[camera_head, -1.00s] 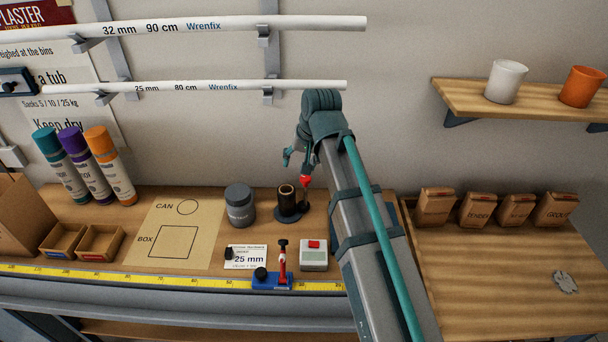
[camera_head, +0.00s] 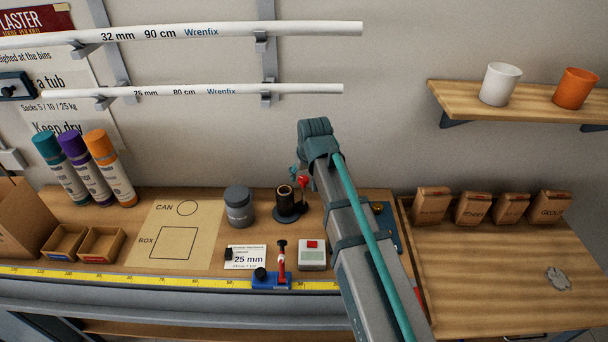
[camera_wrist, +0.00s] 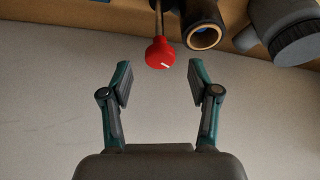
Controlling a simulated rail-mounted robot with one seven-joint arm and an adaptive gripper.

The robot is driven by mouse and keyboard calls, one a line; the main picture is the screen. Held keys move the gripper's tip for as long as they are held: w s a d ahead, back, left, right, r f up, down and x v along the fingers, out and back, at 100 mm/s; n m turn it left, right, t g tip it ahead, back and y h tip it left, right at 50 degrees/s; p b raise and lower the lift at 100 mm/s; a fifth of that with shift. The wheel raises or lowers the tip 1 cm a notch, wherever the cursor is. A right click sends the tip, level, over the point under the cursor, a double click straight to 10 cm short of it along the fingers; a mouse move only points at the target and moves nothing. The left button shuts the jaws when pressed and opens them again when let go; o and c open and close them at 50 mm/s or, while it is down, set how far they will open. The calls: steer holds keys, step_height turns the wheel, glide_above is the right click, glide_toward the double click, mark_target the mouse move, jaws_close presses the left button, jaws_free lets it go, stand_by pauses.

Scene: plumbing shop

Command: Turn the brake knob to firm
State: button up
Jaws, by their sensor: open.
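The brake knob is a red round knob (camera_head: 302,181) with a white mark on its face (camera_wrist: 160,53). It sits on a thin stem beside a dark upright cylinder with an open top (camera_head: 285,197); the cylinder's open end also shows in the wrist view (camera_wrist: 204,38). My gripper (camera_wrist: 160,80) is open and empty. In the wrist view the knob lies between and just beyond the fingertips, apart from both. In the head view my gripper (camera_head: 295,172) is mostly hidden behind my wrist, close to the knob.
A grey jar (camera_head: 239,208) stands left of the cylinder. In front are a small white box with a red button (camera_head: 313,254) and a blue block with a red upright part (camera_head: 272,282). A brass-coloured piece (camera_head: 378,207) shows right of my arm. White pipes (camera_head: 200,90) hang on the wall.

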steer(key=shift+x, duration=1.35)
steer(key=shift+c, duration=0.2)
steer(key=c, duration=1.1)
